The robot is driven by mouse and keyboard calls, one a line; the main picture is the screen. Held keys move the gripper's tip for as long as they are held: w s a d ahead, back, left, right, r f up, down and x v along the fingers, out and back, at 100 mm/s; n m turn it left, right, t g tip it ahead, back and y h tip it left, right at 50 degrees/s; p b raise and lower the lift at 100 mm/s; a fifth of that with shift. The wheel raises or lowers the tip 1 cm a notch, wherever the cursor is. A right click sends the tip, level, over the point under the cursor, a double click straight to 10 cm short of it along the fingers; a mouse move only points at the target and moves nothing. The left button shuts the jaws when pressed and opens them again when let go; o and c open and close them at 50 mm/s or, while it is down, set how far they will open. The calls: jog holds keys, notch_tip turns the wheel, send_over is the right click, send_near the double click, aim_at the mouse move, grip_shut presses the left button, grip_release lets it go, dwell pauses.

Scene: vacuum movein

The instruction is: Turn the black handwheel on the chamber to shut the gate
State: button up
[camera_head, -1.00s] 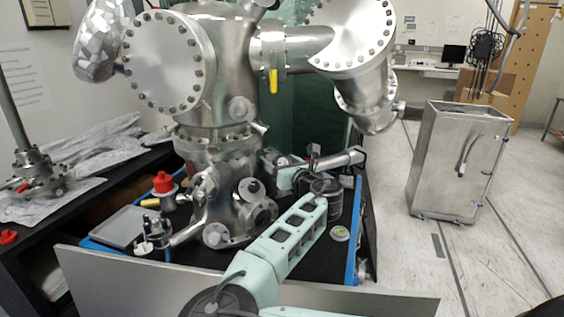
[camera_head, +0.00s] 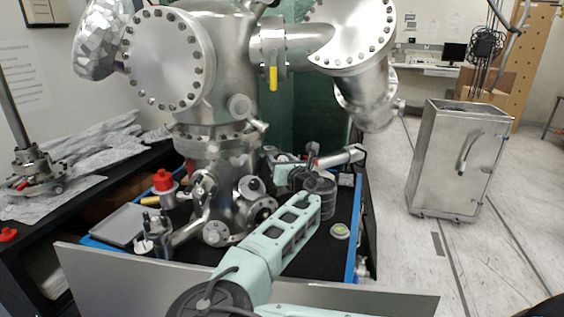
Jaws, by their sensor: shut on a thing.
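The steel chamber (camera_head: 215,95) stands in the middle, with large bolted flanges and lower ports. My mint-green arm (camera_head: 283,235) reaches up from the bottom to the right of the lower ports. My gripper (camera_head: 311,160), small and dark, is beyond its dark wrist, among fittings in front of the chamber. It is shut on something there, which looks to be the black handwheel. The wheel is largely hidden behind the wrist and cannot be made out clearly. The gate itself does not show.
A red-capped fitting (camera_head: 163,182) and a grey tray (camera_head: 120,225) are on the left of the black bench. A small round green-topped item (camera_head: 340,230) lies right of my arm. A metal panel edges the bench front. A steel cabinet (camera_head: 455,160) stands on the floor at right.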

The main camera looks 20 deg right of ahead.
jog(key=m+h, duration=0.3)
jog(key=m, duration=0.1)
jog(key=m+g+h, duration=0.1)
jog(key=m+h, duration=0.2)
jog(key=m, duration=0.1)
jog(key=shift+g, duration=0.3)
jog(key=m+g+h+p, duration=0.1)
jog(key=m, duration=0.1)
jog(key=m+g+h+p, duration=0.1)
jog(key=m, duration=0.2)
jog(key=shift+d+g+h, duration=0.15)
jog(key=shift+g+h, duration=0.15)
jog(key=shift+m+g+h+p, duration=0.5)
jog(key=shift+m+g, duration=0.3)
jog(key=shift+m, duration=0.3)
jog(key=shift+f, duration=0.1)
jog(key=o, duration=1)
jog(key=shift+c, duration=0.2)
